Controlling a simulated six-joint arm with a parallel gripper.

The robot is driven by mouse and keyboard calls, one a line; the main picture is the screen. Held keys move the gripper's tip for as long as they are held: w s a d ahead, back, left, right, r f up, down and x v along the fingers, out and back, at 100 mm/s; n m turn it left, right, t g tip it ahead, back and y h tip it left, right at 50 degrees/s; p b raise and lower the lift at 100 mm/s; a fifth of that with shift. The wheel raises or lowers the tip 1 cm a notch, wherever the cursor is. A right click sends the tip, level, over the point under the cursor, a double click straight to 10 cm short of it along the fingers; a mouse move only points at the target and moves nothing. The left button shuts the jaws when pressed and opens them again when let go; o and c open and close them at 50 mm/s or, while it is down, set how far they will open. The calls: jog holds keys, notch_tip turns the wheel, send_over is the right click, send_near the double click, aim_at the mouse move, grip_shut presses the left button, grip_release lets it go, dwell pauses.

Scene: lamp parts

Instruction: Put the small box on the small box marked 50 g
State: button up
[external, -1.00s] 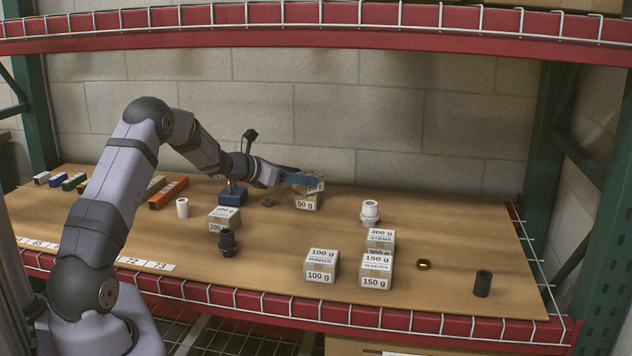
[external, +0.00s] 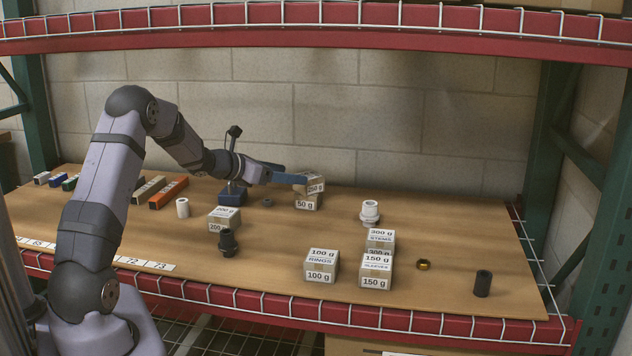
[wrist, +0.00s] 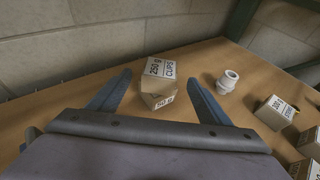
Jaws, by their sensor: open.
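The small box marked 250 g (external: 314,186) rests on top of the small box marked 50 g (external: 306,202) at the back middle of the shelf board. In the wrist view the upper box (wrist: 162,70) reads 250 g CUPS and sits turned a little on the lower box (wrist: 158,99). My gripper (external: 296,179) is just left of the stack in the external view. In the wrist view its two fingers (wrist: 158,95) are spread apart and the stack stands ahead between them, with nothing held.
A white fitting (external: 370,211) stands to the right of the stack. Boxes marked 300 g (external: 380,240), 150 g (external: 376,270), 100 g (external: 321,266) and 200 g (external: 224,219) stand nearer the front. A dark fitting (external: 228,242) stands at front left. A wall is close behind.

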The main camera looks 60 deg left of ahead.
jog(key=v, duration=0.7)
jog(key=shift+s, duration=0.2)
jog(key=shift+d+r, duration=0.1)
jog(key=shift+r, duration=0.05)
